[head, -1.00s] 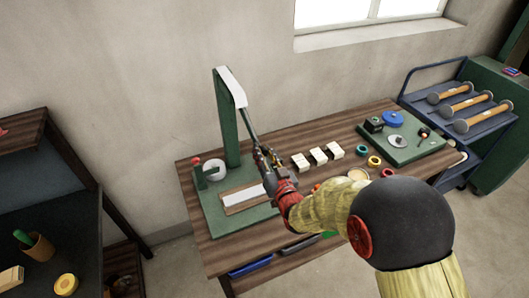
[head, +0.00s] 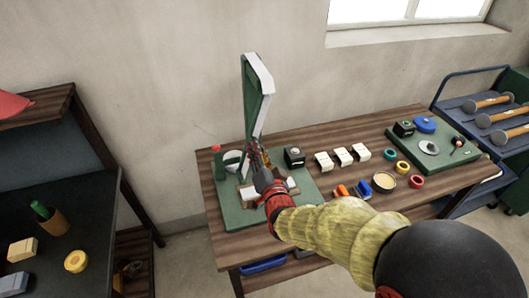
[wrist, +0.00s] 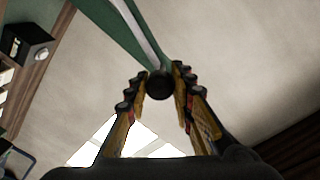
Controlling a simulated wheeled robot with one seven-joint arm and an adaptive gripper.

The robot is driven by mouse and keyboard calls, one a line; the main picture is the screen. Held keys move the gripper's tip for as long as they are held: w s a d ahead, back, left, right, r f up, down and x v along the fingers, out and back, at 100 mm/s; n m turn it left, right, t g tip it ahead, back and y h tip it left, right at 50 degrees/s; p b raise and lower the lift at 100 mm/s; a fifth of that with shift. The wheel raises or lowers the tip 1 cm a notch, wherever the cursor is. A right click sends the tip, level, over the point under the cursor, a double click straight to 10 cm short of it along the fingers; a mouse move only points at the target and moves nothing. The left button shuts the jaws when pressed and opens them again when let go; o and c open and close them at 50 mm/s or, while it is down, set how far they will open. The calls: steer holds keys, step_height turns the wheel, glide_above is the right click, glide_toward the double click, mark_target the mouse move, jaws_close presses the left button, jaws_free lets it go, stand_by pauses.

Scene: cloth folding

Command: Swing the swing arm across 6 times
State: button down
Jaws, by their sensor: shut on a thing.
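A green stand with a tall post (head: 248,105) and a white-topped head (head: 265,82) rises from a green base plate (head: 237,217). My gripper (head: 259,158) is at the lower front of the post, above the plate. In the wrist view my gripper (wrist: 163,85) has its two yellow-and-black fingers around the round black end (wrist: 160,84) of the swing arm. A green bar with a pale edge runs to the upper left behind this end. In the head view the swing arm's lower part is largely hidden by my gripper and the post.
A black block (head: 294,156) stands right of my gripper on the plate. A white roll (head: 232,161) and a red-topped green post (head: 217,160) stand left. White blocks (head: 342,155), colored rings and a second green board (head: 440,158) lie right on the wooden table.

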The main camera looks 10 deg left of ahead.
steer(key=shift+a, duration=0.15)
steer(key=c, duration=1.5)
jaws_free()
steer(key=shift+s, duration=0.1)
steer(key=v, duration=1.2)
